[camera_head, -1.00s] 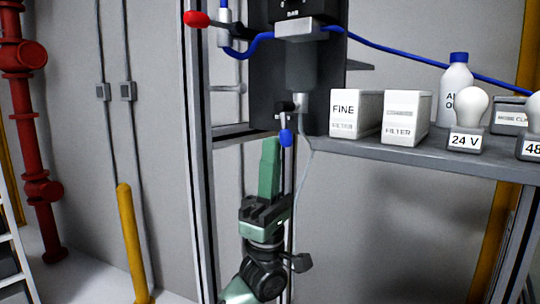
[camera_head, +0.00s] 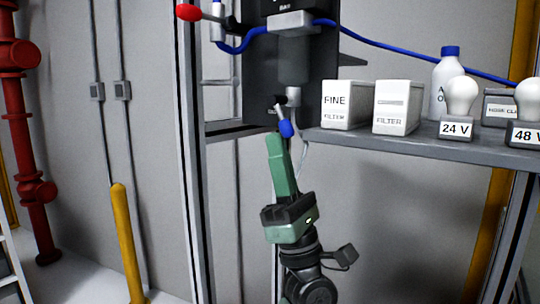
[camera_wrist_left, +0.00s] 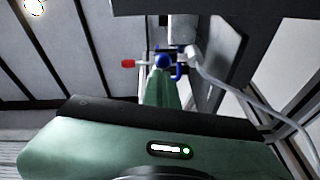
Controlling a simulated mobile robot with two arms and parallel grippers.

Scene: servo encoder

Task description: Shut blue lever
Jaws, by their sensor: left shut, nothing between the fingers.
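The blue lever (camera_head: 286,129) hangs below the grey regulator unit on the black panel. Its blue tip points down and tilts to the right. My left gripper (camera_head: 275,140) is shut, with nothing between its green fingers. Its fingertips are just left of the blue tip, touching it or very close; I cannot tell which. In the left wrist view the blue tip (camera_wrist_left: 162,61) shows right at the end of the shut fingers (camera_wrist_left: 161,82). My right gripper is out of view.
A red-tipped lever (camera_head: 188,12) is at the upper left of the panel (camera_head: 325,60). A grey shelf (camera_head: 400,145) to the right holds filter boxes (camera_head: 397,105), a bottle (camera_head: 448,85) and bulbs (camera_head: 461,97). A pale hose hangs beside the blue lever. A metal post (camera_head: 190,180) stands left of my arm.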

